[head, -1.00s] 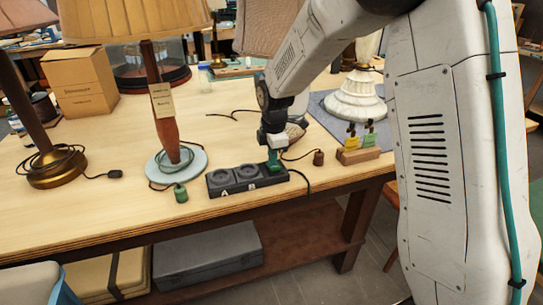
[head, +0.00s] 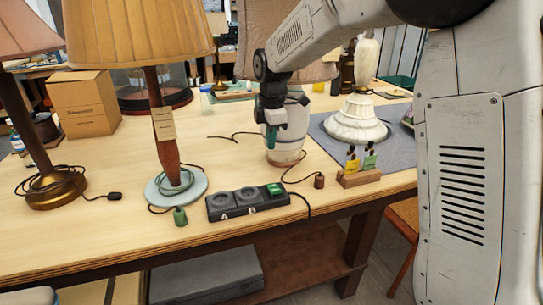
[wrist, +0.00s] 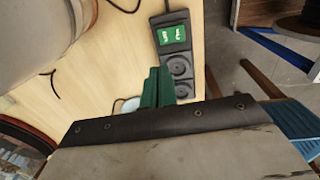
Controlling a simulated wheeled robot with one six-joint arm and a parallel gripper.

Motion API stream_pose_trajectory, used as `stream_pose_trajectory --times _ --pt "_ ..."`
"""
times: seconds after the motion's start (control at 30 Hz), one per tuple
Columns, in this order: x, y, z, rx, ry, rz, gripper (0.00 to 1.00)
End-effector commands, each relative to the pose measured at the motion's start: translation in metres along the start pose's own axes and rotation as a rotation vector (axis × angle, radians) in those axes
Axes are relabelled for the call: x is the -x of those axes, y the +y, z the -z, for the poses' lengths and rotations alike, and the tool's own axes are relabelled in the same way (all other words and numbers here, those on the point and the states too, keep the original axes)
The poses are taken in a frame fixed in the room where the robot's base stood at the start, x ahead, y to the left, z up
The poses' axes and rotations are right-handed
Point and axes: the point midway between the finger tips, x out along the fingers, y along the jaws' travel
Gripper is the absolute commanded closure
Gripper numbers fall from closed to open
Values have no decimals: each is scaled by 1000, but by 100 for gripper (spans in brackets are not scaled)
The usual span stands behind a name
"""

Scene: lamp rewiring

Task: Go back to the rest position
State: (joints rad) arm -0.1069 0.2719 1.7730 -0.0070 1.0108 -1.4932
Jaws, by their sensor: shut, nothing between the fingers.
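My gripper (head: 271,135) has green fingers and hangs above the workbench (head: 110,222), clear of its top. It is shut and empty, and the closed fingers (wrist: 158,86) also show in the wrist view. In the head view it is in front of a white and brown lamp base (head: 291,150), which it partly covers. The socket strip (head: 237,212), with sockets marked A and B and a green switch (head: 274,189), lies below it near the bench's front edge. The strip (wrist: 176,62) also shows in the wrist view, past the fingers.
A tall lamp (head: 167,148) on a pale round base stands left of the strip, with a green plug (head: 180,217) near it. A brown plug (head: 319,181) and a wooden tag block (head: 358,177) are to the right. A cardboard box (head: 84,104) stands at the back left.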

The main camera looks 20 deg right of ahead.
Motion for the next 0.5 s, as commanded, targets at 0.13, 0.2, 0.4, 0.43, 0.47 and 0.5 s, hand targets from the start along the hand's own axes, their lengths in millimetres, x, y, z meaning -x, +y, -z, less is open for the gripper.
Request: stream_pose_trajectory --times 0.13,0.2,0.4,0.43,0.47,0.5 --pt "10 2 0 0 0 -1 100" --pt "11 2 0 0 0 0 100" --pt "10 2 0 0 0 0 100" --pt "10 2 0 0 0 0 100" --pt "10 2 0 -1 0 0 100" --pt "10 2 0 -7 0 0 100"
